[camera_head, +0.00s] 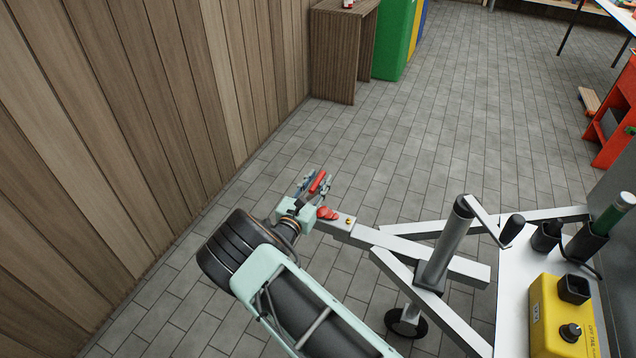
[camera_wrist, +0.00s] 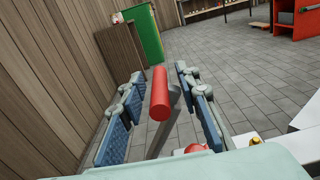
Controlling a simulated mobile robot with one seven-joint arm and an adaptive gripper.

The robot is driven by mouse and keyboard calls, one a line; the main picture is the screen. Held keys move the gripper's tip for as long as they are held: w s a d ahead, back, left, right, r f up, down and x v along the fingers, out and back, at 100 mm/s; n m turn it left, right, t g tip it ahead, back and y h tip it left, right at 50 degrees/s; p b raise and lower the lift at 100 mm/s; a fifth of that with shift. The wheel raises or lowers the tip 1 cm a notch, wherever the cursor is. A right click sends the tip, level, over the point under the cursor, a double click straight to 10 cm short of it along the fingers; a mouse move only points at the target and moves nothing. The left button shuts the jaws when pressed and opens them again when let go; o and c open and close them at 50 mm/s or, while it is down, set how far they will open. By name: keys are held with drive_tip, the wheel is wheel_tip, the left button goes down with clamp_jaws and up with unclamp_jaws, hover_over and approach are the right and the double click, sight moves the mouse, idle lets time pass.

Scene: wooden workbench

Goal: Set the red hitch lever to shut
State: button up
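The red hitch lever (camera_head: 317,182) stands up at the front end of the trailer's grey drawbar. In the wrist view its red grip (camera_wrist: 161,92) sits on a grey stem (camera_wrist: 163,135) and points up. My gripper (camera_head: 316,181) is at the lever. In the wrist view my gripper (camera_wrist: 163,100) is open, with one blue-padded finger on each side of the red grip and visible gaps to both. A red rounded part of the hitch (camera_head: 327,213) shows on the drawbar beside my gripper. The lower end of the lever is hidden by my gripper's body.
A wooden plank wall (camera_head: 150,120) runs close along the left. The trailer's A-frame drawbar (camera_head: 400,240), jockey wheel post (camera_head: 447,240) and yellow box (camera_head: 562,320) are at the right. A wooden stand (camera_head: 333,60) is farther back. The tiled floor between is clear.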

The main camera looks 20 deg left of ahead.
sight(340, 218)
clamp_jaws()
idle(0.6)
drive_tip(key=shift+d+f+m, duration=0.45)
drive_tip(key=shift+d+m, duration=0.2)
drive_tip(key=shift+m, duration=0.05)
drive_tip(key=d+f+m, duration=0.2)
drive_tip(key=d+f+m+b, duration=0.1)
drive_tip(key=f+m, duration=0.1)
drive_tip(key=d+f+m, duration=0.2)
drive_tip(key=m, duration=0.1)
drive_tip(key=shift+s+d+f+b, duration=0.25)
drive_tip(key=shift+d+f+b, duration=0.05)
drive_tip(key=shift+f+b, duration=0.1)
drive_tip(key=shift+d+f+m+b, duration=0.2)
drive_tip(key=shift+f+m, duration=0.4)
drive_tip(key=shift+m, duration=0.05)
drive_tip(key=shift+d+f+m+b, duration=0.15)
drive_tip(key=shift+f+m+b, duration=0.05)
drive_tip(key=shift+f+m, duration=0.45)
unclamp_jaws()
